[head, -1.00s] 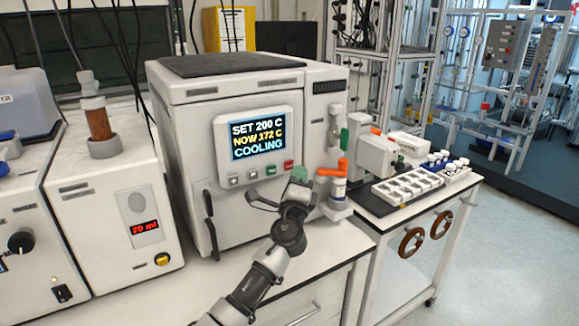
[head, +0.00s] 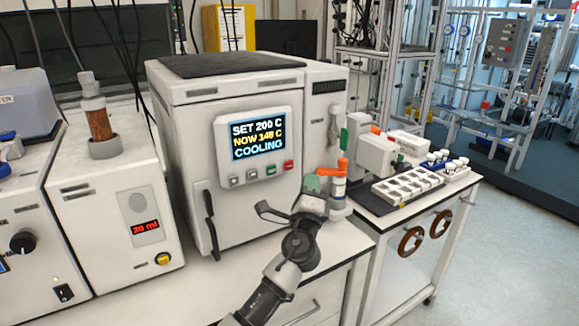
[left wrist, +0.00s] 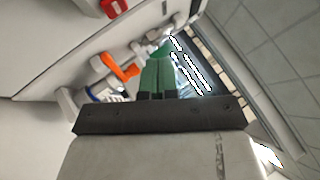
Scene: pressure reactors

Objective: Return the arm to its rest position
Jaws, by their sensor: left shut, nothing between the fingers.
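My left arm comes in from the bottom of the head view. Its left gripper (head: 312,183) is in front of the right part of the white reactor (head: 250,195), beside an orange-handled valve (head: 343,168). In the left wrist view, the green fingertips (left wrist: 157,75) are together with nothing between them. The orange handle (left wrist: 122,68) shows just left of them there; whether they touch is unclear. The reactor's display (head: 258,138) reads SET 200 C, NOW 148 C, COOLING. My right gripper is not in view.
A white unit with a red readout (head: 145,227) stands left of the reactor. To the right are a white tray with compartments (head: 408,187) and small capped vials (head: 447,160) on a cart with brown handwheels (head: 411,241). The front bench strip (head: 225,275) is clear.

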